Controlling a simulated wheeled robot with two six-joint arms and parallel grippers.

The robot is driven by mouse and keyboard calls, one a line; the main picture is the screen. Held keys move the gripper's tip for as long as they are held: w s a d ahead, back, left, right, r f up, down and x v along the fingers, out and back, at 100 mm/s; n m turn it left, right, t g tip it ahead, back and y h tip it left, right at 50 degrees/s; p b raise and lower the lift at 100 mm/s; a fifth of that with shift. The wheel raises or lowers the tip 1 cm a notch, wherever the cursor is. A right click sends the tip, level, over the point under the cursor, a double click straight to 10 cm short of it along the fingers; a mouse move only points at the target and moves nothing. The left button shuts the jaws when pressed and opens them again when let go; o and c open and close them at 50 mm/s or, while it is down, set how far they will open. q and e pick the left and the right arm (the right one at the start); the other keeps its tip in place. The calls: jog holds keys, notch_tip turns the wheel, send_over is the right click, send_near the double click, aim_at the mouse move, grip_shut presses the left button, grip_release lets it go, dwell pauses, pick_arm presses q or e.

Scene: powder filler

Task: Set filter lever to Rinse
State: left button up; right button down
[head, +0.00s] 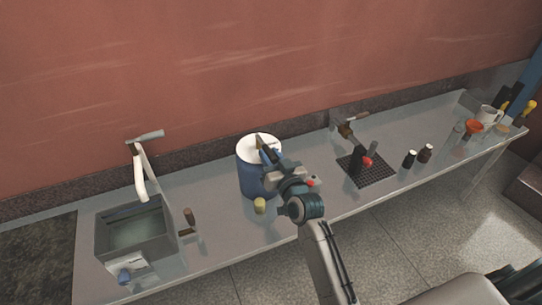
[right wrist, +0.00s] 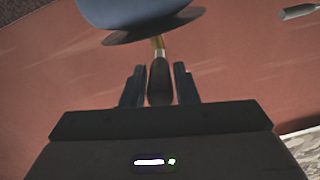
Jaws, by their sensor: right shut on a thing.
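A blue drum with a white top (head: 246,178) stands on the long grey bench. My right gripper (head: 266,156) reaches over the drum's right side, with its fingers at the top. In the right wrist view, my right gripper (right wrist: 160,88) is shut on a dark handle (right wrist: 159,80) with a brass-coloured collar. The handle runs up to a dark disc (right wrist: 150,27) below a blue rounded body (right wrist: 135,10). I cannot tell for sure that this handle is the filter lever, and no Rinse mark is readable. My left gripper is not in view.
A grey basin (head: 103,240) with a white spout (head: 139,175) stands at the left. A pale yellow knob (head: 260,205) is in front of the drum. A dark grid (head: 376,176) with a red knob (head: 367,162), small dark bottles (head: 409,158) and an orange funnel (head: 473,127) stand to the right.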

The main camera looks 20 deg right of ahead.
jog(key=c, duration=1.1)
grip_release()
jog(key=shift+s, duration=0.2)
pick_arm(q)
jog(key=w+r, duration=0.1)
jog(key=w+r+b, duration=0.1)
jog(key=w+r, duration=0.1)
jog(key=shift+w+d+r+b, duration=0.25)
jog(key=shift+b, duration=0.05)
pick_arm(e)
jog(key=s, duration=0.7)
jog(key=s+d, duration=0.1)
jog(key=s, duration=0.2)
jog(key=shift+s+d, duration=0.1)
jog(key=shift+s, duration=0.05)
